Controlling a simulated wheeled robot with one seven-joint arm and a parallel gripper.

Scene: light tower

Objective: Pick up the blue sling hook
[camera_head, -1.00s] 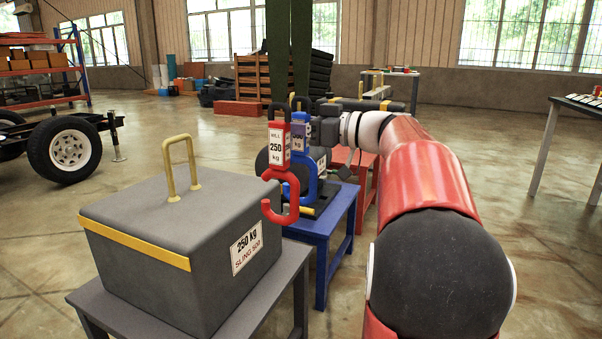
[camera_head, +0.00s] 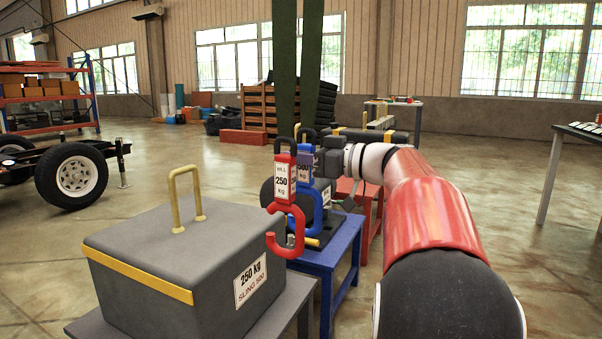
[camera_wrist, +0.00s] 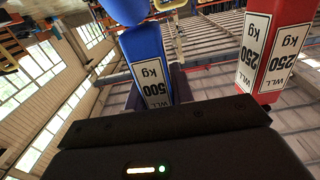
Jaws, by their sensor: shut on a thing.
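The blue sling hook (camera_head: 318,206) hangs upright beneath a green strap, partly hidden behind the red hook. In the wrist view its blue block (camera_wrist: 147,50) carries a "500 kg" label. My gripper (camera_head: 315,162) reaches in from the right and is shut on the blue hook's block. The fingertips are mostly hidden in the head view. The red sling hook (camera_head: 284,180), labelled 250 kg, hangs just left of and nearer than the blue one. It also shows at the right of the wrist view (camera_wrist: 276,45), apart from my gripper.
A grey 250 kg box (camera_head: 180,255) with a yellow handle (camera_head: 184,195) stands front left. A blue table (camera_head: 345,258) and a red table (camera_head: 372,200) stand behind the hooks. Two green straps (camera_head: 286,70) hang from above. Open floor lies at the right.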

